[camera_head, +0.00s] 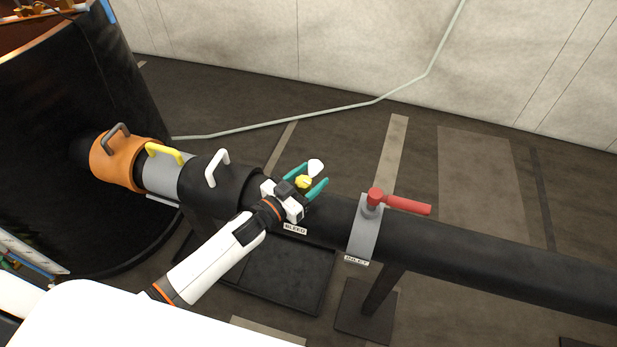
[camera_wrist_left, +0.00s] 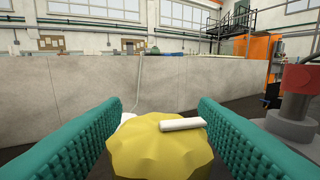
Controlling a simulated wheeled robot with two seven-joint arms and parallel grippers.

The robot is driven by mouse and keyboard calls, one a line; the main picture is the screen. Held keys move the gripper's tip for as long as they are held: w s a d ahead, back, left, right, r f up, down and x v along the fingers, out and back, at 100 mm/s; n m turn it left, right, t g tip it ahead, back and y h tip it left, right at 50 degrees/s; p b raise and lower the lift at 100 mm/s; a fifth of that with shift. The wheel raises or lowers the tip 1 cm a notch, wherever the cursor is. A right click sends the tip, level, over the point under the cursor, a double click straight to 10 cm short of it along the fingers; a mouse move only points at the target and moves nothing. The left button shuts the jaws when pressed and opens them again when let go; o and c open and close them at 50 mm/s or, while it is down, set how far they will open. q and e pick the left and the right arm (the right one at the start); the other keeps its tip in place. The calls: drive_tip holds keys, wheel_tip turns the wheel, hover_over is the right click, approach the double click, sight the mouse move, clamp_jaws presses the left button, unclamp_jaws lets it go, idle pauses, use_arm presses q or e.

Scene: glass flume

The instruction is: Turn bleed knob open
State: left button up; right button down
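The yellow bleed knob (camera_head: 303,182) is on the dark pipe by the BLEED label (camera_head: 295,229). In the left wrist view the knob (camera_wrist_left: 160,150) has a scalloped rim and a white pointer bar (camera_wrist_left: 182,124) on its face, slanting slightly up to the right. My left gripper (camera_head: 317,173) has its teal fingers spread on either side of the knob. It also shows in the left wrist view (camera_wrist_left: 158,102), where narrow gaps seem to separate the fingers from the knob. My right gripper is not in view.
A red-handled inlet valve (camera_head: 405,204) is on the pipe to the right, on a grey collar (camera_head: 364,232). To the left are a white handle (camera_head: 216,167), a yellow handle (camera_head: 164,153) and an orange collar (camera_head: 112,165). A white piece (camera_head: 315,167) is just beyond the knob.

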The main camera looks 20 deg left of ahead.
use_arm(q)
drive_tip(key=c, duration=0.9)
drive_tip(key=shift+o, duration=0.2)
drive_tip(key=shift+n+t+y, duration=0.3)
drive_tip(key=shift+n+y, duration=0.2)
drive_tip(key=shift+y, duration=0.1)
drive_tip(key=shift+w+a+n+t+y, duration=0.15)
drive_tip(key=shift+n+t+y, duration=0.35)
drive_tip(key=shift+n+y, duration=0.8)
drive_tip(key=shift+r+m+y, duration=0.1)
drive_tip(key=shift+m+y, duration=0.2)
drive_tip(key=o, duration=1)
drive_tip(key=shift+s+a, duration=0.1)
drive_tip(key=shift+s, duration=0.1)
drive_tip(key=b+v, duration=0.1)
drive_tip(key=v, duration=1)
drive_tip(key=shift+s+a, duration=0.1)
drive_tip(key=shift+s, duration=0.25)
